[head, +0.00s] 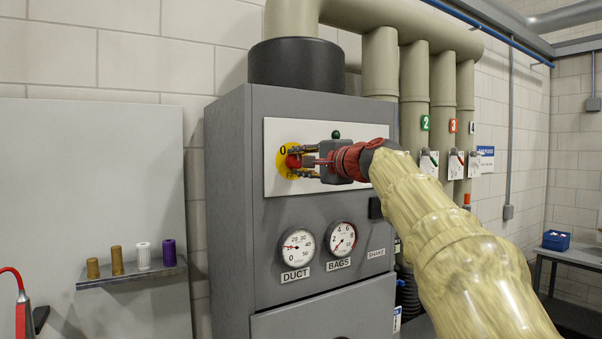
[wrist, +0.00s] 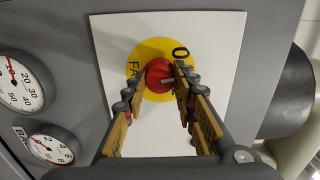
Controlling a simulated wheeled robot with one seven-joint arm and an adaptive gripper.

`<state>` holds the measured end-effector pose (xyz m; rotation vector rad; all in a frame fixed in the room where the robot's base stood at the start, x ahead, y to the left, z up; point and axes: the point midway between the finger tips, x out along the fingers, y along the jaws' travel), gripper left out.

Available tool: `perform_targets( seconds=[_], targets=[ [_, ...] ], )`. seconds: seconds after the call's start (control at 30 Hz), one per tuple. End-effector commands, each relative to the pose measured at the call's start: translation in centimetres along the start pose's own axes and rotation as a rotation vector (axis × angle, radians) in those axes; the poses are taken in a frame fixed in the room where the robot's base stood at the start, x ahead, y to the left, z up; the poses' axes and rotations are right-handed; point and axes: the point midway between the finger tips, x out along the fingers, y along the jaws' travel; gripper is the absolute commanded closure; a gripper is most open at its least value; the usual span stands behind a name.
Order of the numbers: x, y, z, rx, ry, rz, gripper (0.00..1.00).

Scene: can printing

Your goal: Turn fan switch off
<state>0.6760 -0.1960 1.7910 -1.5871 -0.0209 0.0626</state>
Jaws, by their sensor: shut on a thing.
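The fan switch is a red round knob (head: 293,161) on a yellow disc (head: 283,151), set on a white panel of the grey cabinet. The red knob (wrist: 157,73) shows clearly in the wrist view, with a pale mark on its face. A "0" is printed on the yellow disc (wrist: 142,52), and lettering starting "FA" is partly covered. My gripper (head: 300,161) reaches the switch from the right, with its fingers on either side of the knob. In the wrist view my gripper (wrist: 160,78) is closed on the knob, which hides part of the disc.
Two gauges, DUCT (head: 297,245) and BAGS (head: 341,238), sit below the panel. A small green light (head: 336,134) is above my gripper. Thick beige pipes (head: 414,95) rise behind the cabinet. A shelf (head: 130,279) with small coloured spools is at left.

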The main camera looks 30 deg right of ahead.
Motion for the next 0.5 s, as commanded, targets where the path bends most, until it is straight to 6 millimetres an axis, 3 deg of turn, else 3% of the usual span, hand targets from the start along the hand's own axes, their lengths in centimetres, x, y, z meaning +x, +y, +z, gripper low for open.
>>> perform_targets(
  seconds=[0.5],
  targets=[
    [0.06, 0.25, 0.07, -0.443, 0.011, 0.009, 0.98]
  ],
)
